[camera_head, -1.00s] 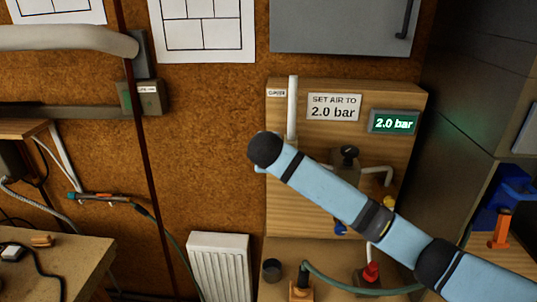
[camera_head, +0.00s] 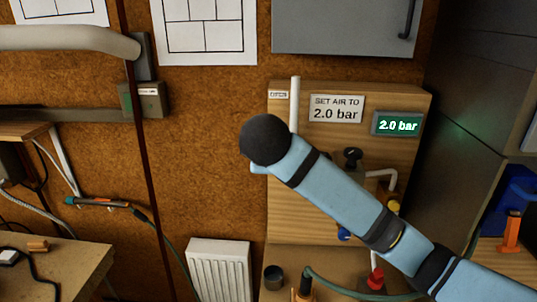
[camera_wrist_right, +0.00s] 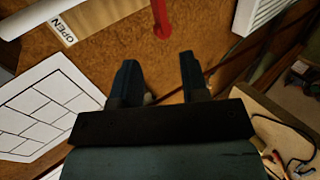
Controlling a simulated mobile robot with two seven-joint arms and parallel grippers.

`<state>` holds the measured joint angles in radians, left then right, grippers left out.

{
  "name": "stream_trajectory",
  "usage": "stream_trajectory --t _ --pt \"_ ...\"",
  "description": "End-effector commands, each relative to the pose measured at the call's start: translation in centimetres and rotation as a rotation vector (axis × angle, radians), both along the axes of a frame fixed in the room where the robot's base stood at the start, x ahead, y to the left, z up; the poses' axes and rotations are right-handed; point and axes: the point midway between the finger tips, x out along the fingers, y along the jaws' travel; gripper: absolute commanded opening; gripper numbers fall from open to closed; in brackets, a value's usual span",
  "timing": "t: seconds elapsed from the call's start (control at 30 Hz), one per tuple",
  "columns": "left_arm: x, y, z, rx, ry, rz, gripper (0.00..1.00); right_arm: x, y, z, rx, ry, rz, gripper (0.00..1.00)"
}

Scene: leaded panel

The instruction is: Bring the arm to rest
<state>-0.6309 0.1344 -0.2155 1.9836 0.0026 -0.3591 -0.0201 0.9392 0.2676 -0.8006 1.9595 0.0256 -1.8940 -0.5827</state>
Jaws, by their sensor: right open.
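My right arm (camera_head: 345,205) crosses the head view from the lower right, light blue with dark bands, and ends in a dark rounded joint (camera_head: 265,140) in front of the wooden air panel's left edge. My right gripper (camera_wrist_right: 158,62) shows in the right wrist view with its two dark fingers apart and nothing between them. It does not show clearly in the head view. My left gripper is in neither view.
The air panel (camera_head: 290,225) bears a "SET AIR TO 2.0 bar" sign (camera_head: 337,108) and a display (camera_head: 397,124) reading 2.0 bar. A radiator (camera_head: 220,268) stands left of it. A bench (camera_head: 75,265) is at lower left. A red rod (camera_wrist_right: 161,20) lies beyond the fingers.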

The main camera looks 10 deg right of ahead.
Motion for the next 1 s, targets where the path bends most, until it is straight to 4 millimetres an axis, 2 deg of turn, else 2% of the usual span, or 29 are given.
stream_trajectory --t 0.37,0.47,0.57,0.77,0.87,1.0 --pt "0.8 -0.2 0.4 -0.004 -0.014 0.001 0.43 -0.3 0.1 0.2 0.001 0.0 0.001 0.41" --pt "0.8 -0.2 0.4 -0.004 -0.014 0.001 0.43 -0.3 0.2 -0.9 0.022 0.008 0.007 0.41" --pt "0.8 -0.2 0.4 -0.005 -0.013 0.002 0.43 -0.2 0.5 -3.9 0.087 0.024 0.025 0.41" --pt "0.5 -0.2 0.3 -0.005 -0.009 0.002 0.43 -1.1 1.4 -13.4 0.331 0.064 0.054 0.41" --pt "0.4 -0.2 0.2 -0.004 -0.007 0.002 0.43 -2.3 1.4 -18.2 0.461 0.079 0.045 0.41" --pt "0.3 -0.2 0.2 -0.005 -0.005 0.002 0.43 -4.8 1.0 -24.6 0.637 0.096 0.009 0.41"
